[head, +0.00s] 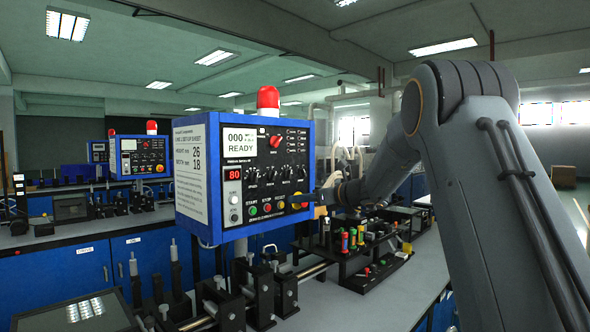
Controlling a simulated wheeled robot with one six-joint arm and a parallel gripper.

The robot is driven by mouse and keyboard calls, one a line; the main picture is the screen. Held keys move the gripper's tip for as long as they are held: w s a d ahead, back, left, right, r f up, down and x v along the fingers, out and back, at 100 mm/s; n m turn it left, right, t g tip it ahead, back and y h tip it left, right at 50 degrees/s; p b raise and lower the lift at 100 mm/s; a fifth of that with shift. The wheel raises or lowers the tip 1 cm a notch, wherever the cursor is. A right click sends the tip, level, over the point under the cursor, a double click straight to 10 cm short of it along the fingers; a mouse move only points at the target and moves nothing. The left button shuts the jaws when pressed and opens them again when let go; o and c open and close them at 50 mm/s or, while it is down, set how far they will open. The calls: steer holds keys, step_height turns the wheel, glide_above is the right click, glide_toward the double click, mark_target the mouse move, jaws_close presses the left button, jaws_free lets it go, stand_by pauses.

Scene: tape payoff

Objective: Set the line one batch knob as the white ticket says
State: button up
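The blue control box (243,235) stands at the centre. Its black front panel carries a white display (240,146) reading 000 READY, a red digit display (233,174) reading 80, a red knob (276,141) and a row of small dark knobs (269,177). The knob labels are too small to read, so I cannot tell which is the batch knob. A white sheet (191,185) on the box's left side shows 26 and 18 in large figures; I cannot tell whether it is the white ticket. My gripper (312,198) is by the panel's lower right edge; its finger opening is unclear.
A red lamp (268,100) tops the box. A black rack (365,275) with coloured pieces stands right, below my arm. Black clamps and rods (275,290) stand in front. A similar machine (140,157) is behind left.

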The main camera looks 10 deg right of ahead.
mark_target(291, 173)
steer(key=w+d+r+m+t, duration=0.3)
steer(key=w+d+r, duration=0.1)
steer(key=r, duration=0.3)
steer(key=shift+p+x, duration=1.85)
steer(key=shift+x, duration=1.95)
steer(key=shift+s+a, duration=0.1)
jaws_close()
